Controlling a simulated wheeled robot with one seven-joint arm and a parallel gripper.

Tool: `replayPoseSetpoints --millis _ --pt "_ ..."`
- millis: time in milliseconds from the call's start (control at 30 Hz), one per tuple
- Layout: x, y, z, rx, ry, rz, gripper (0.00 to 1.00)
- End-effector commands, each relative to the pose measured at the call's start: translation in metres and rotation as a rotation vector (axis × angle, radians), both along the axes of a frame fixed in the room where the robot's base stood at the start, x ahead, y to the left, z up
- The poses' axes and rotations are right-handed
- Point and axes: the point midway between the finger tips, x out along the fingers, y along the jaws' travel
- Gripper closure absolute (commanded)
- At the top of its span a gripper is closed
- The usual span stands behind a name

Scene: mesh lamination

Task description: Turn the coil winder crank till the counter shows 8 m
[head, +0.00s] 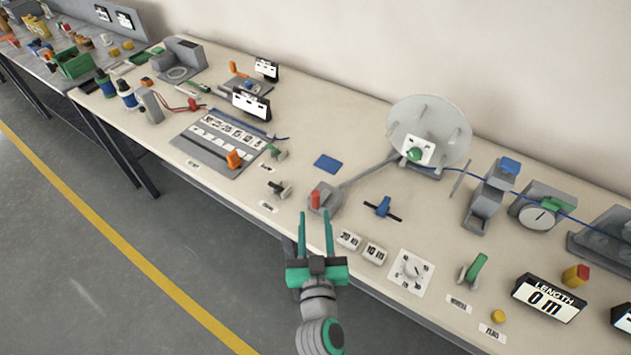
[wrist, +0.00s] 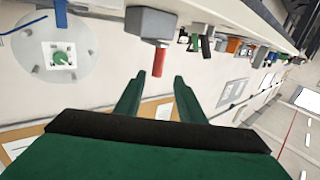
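The coil winder is a large grey disc (head: 440,120) with pegs and a green hub, standing at the back of the bench; it also shows in the wrist view (wrist: 85,35). A grey bar runs from near it to a grey block (head: 325,197) at the front edge. A red handle (head: 315,200), seemingly the crank grip, sticks out of this block; it also shows in the wrist view (wrist: 159,61). The length counter (head: 545,298) reads 0 m. My gripper (head: 316,218) is open and empty. Its fingertips (wrist: 155,92) are just short of the red handle, apart from it.
A blue T-handle (head: 382,207), 20 m and 10 m blocks (head: 361,246), a dial (head: 411,271) and a green lever (head: 474,268) lie to the right. A blue line runs right from the disc. A slotted board (head: 218,142) lies left. Floor before the bench is clear.

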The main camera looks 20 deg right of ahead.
Motion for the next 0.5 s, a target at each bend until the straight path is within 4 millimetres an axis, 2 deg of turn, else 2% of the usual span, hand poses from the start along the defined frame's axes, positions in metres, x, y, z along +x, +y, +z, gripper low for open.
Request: replayPoseSetpoints --millis 100,267,500 --pt "0.008 -0.005 0.008 0.016 -0.018 -0.024 0.64" --pt "0.017 -0.009 0.011 0.019 -0.024 -0.03 0.64" --pt "0.045 -0.017 0.01 0.019 -0.023 -0.028 0.64"
